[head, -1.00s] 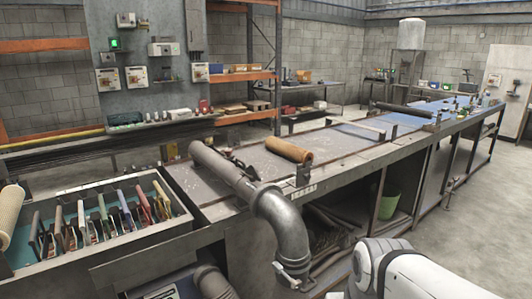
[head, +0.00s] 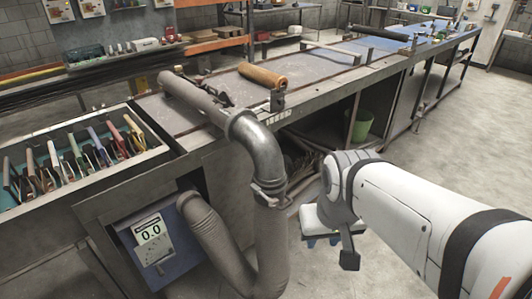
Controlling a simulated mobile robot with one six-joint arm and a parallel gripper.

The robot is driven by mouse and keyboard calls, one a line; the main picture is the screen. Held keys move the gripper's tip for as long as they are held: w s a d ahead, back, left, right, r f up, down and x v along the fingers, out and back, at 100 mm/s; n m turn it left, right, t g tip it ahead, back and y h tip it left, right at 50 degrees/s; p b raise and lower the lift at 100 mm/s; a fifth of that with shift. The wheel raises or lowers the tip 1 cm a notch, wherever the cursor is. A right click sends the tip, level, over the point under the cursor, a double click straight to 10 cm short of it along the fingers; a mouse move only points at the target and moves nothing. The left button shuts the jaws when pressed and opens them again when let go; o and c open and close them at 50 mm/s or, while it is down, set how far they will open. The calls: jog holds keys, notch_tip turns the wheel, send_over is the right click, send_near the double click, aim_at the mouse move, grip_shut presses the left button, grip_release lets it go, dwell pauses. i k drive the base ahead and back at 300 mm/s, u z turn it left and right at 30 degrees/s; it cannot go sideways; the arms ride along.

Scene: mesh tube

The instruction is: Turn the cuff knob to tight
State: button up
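A grey pipe elbow (head: 258,145) comes off the bench-end tube and turns down. A metal cuff (head: 268,188) rings the joint where the elbow meets the flexible hose (head: 268,235). A small fitting on the cuff's right side may be its knob; its setting is too small to read. My white arm reaches in from the right. My gripper (head: 335,247) hangs from its wrist, to the right of and lower in the picture than the cuff, apart from it. I cannot tell its opening, and nothing is clearly held.
A blue box with a display reading 0.0 (head: 151,232) stands below the bench, left of the hose. A tray of coloured-handled tools (head: 90,125) is at left. A brown roll (head: 262,75) lies on the bench (head: 215,95).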

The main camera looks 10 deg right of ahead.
aim_at(274, 204)
jog(key=z, duration=0.3)
jog(key=k, duration=1.45)
jog(key=u, duration=0.25)
jog(key=i, duration=1)
jog(key=u, duration=0.05)
